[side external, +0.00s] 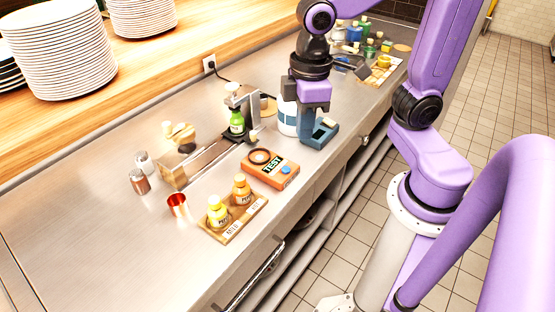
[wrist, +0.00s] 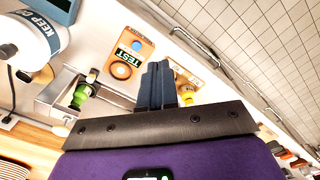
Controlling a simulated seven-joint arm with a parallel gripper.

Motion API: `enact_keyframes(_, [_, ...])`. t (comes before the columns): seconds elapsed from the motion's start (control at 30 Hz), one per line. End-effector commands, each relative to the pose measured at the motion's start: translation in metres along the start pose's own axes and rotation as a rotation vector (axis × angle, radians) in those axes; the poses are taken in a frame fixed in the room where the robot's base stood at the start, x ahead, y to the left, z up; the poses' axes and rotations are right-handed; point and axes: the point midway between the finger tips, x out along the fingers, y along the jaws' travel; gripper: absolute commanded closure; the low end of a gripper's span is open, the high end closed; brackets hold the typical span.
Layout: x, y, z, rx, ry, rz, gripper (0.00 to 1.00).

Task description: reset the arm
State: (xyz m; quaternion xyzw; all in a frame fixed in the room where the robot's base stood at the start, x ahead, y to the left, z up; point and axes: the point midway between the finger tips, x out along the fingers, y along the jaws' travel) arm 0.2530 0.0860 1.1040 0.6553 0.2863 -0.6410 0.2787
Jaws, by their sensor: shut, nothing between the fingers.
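My gripper (side external: 311,122) hangs over the steel counter (side external: 120,245), fingers pointing down, beside a white tub (side external: 287,120) and a blue box with a dark display (side external: 322,133). From the side I cannot tell how far its tips are above the counter. In the wrist view the two dark blue fingers (wrist: 158,68) are together with nothing held between them.
Two shakers (side external: 140,180) are at left. Plates (side external: 60,50) stack on the wooden shelf.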

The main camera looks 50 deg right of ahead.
Motion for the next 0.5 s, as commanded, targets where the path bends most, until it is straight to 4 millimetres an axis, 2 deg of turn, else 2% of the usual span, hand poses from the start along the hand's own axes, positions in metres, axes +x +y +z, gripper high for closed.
enact_keyframes(0.03, [0.005, -0.009, 0.016, -0.049, 0.000, -0.001, 1.00])
enact_keyframes(0.1, [0.011, -0.020, 0.034, -0.108, 0.002, -0.002, 1.00])
enact_keyframes(0.23, [0.021, -0.033, 0.062, -0.198, 0.004, -0.005, 1.00])
enact_keyframes(0.37, [0.028, -0.040, 0.079, -0.253, 0.006, -0.006, 1.00])
enact_keyframes(0.5, [0.030, -0.042, 0.086, -0.277, 0.007, -0.007, 1.00])
